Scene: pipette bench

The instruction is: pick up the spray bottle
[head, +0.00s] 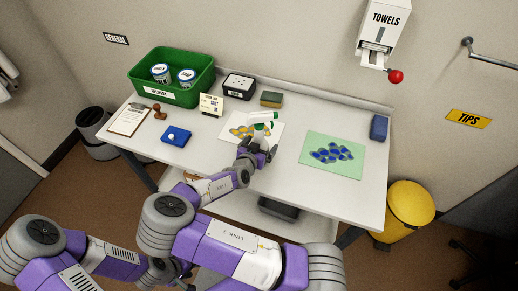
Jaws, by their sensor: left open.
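The spray bottle (263,117) stands near the middle of the table, and its white and green top shows. Its lower part is mostly hidden behind my left gripper. My left gripper (262,146) is open, at the bottle's near side and low over the table. I cannot tell whether the bottle is between its fingers or if they touch it. My right gripper is not in view.
A white mat with yellow pieces (236,131) lies just left of the bottle. A green mat (333,172) with blue pieces lies to the right. A green bin (196,97) with two tins, a small sign (211,104), a dark box (238,86) and a sponge (271,99) stand behind.

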